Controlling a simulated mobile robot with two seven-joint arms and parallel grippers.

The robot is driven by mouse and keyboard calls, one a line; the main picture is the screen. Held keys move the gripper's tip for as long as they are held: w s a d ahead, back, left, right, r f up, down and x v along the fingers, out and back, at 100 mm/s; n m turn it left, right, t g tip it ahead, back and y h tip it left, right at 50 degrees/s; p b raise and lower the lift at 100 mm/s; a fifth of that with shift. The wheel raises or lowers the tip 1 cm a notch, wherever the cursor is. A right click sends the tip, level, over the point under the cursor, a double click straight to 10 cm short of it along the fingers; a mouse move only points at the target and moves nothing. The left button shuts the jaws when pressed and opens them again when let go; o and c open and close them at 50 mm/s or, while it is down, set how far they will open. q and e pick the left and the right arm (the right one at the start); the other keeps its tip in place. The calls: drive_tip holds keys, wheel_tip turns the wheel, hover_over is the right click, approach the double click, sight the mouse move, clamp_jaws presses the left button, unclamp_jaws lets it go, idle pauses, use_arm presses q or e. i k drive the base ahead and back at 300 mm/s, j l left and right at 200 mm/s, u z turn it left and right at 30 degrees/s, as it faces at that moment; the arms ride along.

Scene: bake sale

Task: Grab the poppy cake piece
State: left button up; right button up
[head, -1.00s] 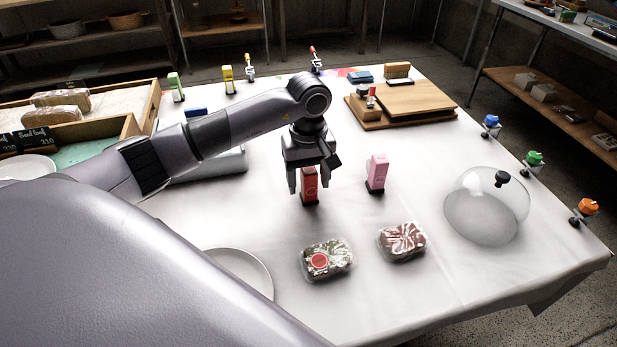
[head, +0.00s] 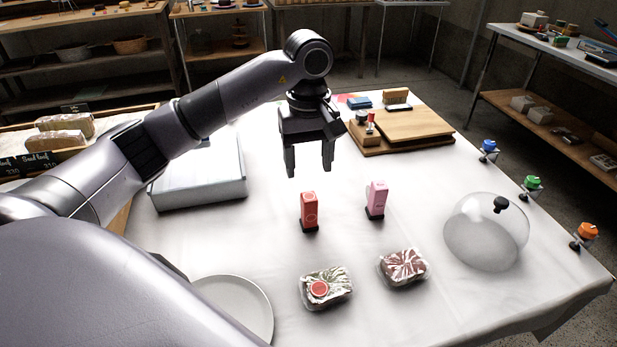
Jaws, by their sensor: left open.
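Two clear wrapped packs lie on the white table at the front; I cannot tell which, if either, is the poppy cake piece. The left pack (head: 327,290) has a greenish-white, dark-streaked top and a round red label. The right pack (head: 404,268) has a red-and-white streaked top. My left gripper (head: 309,171) is open and empty, pointing down, in the air above and behind an upright red box (head: 309,210). It is well behind both packs in the picture. My right gripper is not in view.
An upright pink box (head: 377,198) stands right of the red one. A glass dome (head: 487,238) is at the right, a plate (head: 236,303) at front left. A wooden board (head: 410,124) lies at the back and a grey case (head: 200,188) at the left. Small coloured clamps line the right edge.

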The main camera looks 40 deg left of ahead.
sight(323, 288)
drive_tip(key=k, duration=1)
